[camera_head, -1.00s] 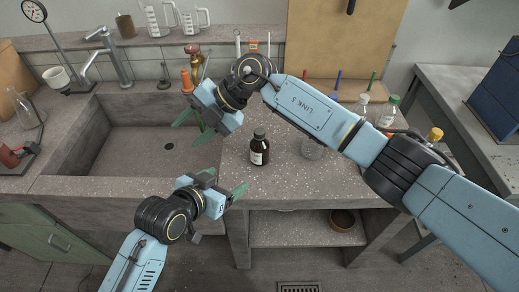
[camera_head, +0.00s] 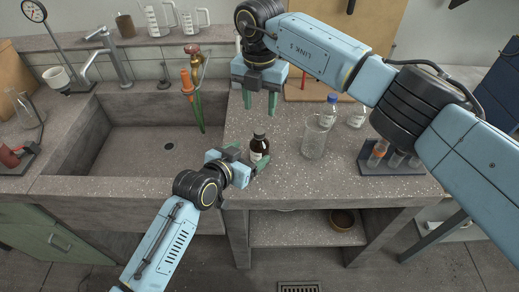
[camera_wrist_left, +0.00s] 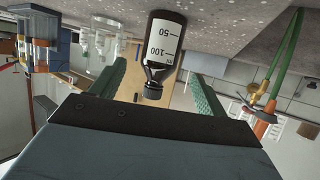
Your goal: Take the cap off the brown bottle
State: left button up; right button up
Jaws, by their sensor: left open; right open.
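The brown bottle (camera_head: 259,149) stands upright on the concrete bench near its front edge, with a black cap (camera_head: 259,132) on it. My left gripper (camera_head: 251,156) is open, with its green fingers at the bottle. In the left wrist view the bottle (camera_wrist_left: 166,48) shows upside down between the two spread fingers (camera_wrist_left: 154,84), white label visible, apparently not clamped. My right gripper (camera_head: 260,103) is open and empty, fingers pointing down, above the bench and behind the bottle in the head view.
A clear glass beaker (camera_head: 314,138) stands right of the bottle, with a blue-capped bottle (camera_head: 330,108) behind it. A dark rack of tubes (camera_head: 390,163) is farther right. The sink (camera_head: 150,150) lies to the left. A brass tap with hoses (camera_head: 193,75) stands behind the sink.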

aim_at(260, 146)
pick_arm(q)
jog(key=shift+x, duration=3.3)
grip_shut()
pick_arm(e)
jog(key=m, duration=0.4)
pick_arm(q)
jog(key=shift+s, duration=0.1)
pick_arm(e)
jog(key=shift+f, duration=0.55)
notch_tip(260, 146, down, 7)
jog(key=shift+r, duration=0.1)
